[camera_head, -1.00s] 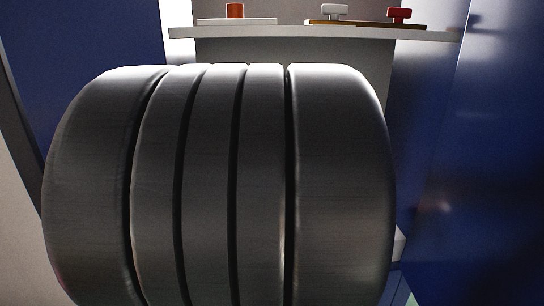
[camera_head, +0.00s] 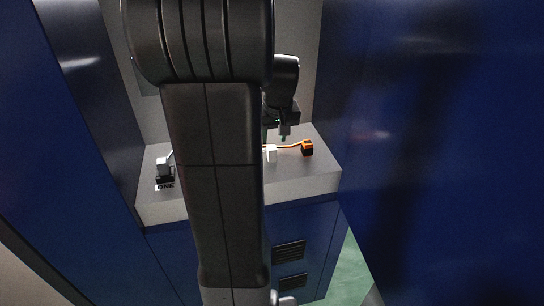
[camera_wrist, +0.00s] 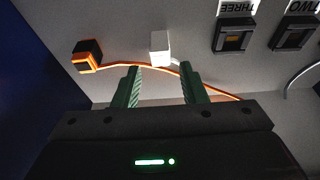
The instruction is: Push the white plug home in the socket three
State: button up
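The white plug (camera_wrist: 160,47) lies on the grey bench top in the wrist view, out of any socket; it also shows in the head view (camera_head: 271,154). My gripper (camera_wrist: 160,67) is open, its two green fingers apart with nothing between them. In the wrist picture, the fingertips sit just below the plug, one to each side, and apart from it. Socket three (camera_wrist: 233,37) is a dark block with an upside-down THREE label, right of the plug; it looks empty. In the head view my arm hides socket three.
An orange-and-black plug (camera_wrist: 88,56) lies left of the white plug; its orange cable runs right, past my fingers. Socket two (camera_wrist: 294,34) is right of socket three. Socket one (camera_head: 165,175) holds a pale plug. Blue panels (camera_head: 430,150) flank the bench.

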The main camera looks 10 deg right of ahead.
jog(key=b+x, duration=0.2)
jog(key=x, duration=0.3)
jog(key=shift+w+f+b, duration=0.1)
jog(key=shift+f+b, duration=0.15)
jog(key=shift+b, duration=0.1)
jog(key=shift+c, duration=0.5)
grip_shut()
notch_tip(320, 180, up, 8)
jog(key=p, duration=0.6)
jog(key=shift+r, duration=0.2)
jog(key=shift+f, duration=0.1)
